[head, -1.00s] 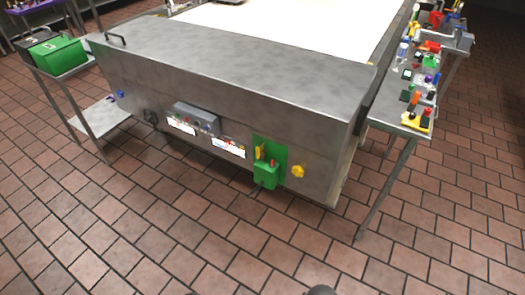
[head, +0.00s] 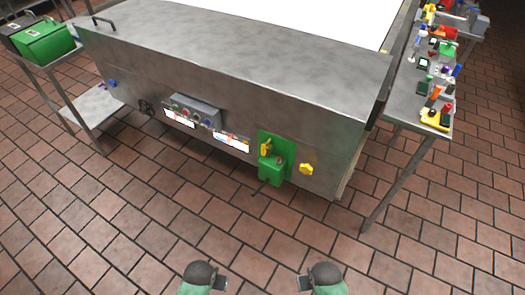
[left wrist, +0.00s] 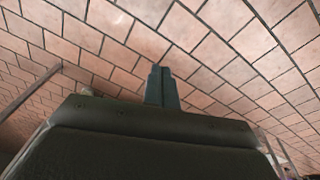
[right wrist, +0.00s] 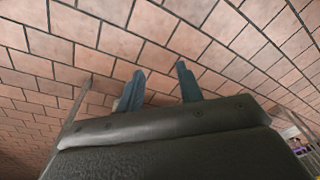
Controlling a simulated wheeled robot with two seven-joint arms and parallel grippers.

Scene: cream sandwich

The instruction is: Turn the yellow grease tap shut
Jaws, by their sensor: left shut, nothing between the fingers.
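On the steel front of the big machine, a yellow lever-like tap (head: 265,149) sits on a green plate (head: 288,148) above a green container (head: 271,170). A yellow star-shaped knob (head: 306,169) is just right of the plate. Which of the two is the grease tap is not marked. My left gripper (head: 221,283) is at the bottom of the head view, well short of the machine. Its fingers (left wrist: 162,86) are together and empty. My right gripper (head: 304,283) is also low and far from the taps. Its fingers (right wrist: 160,88) are apart with nothing between them.
The machine front also has a control box (head: 195,112), a blue knob (head: 112,83) and a dark wheel (head: 146,108). A cluttered side table (head: 405,98) stands right, a stand with a green box (head: 44,42) left. Tiled floor (head: 250,225) before the machine is clear.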

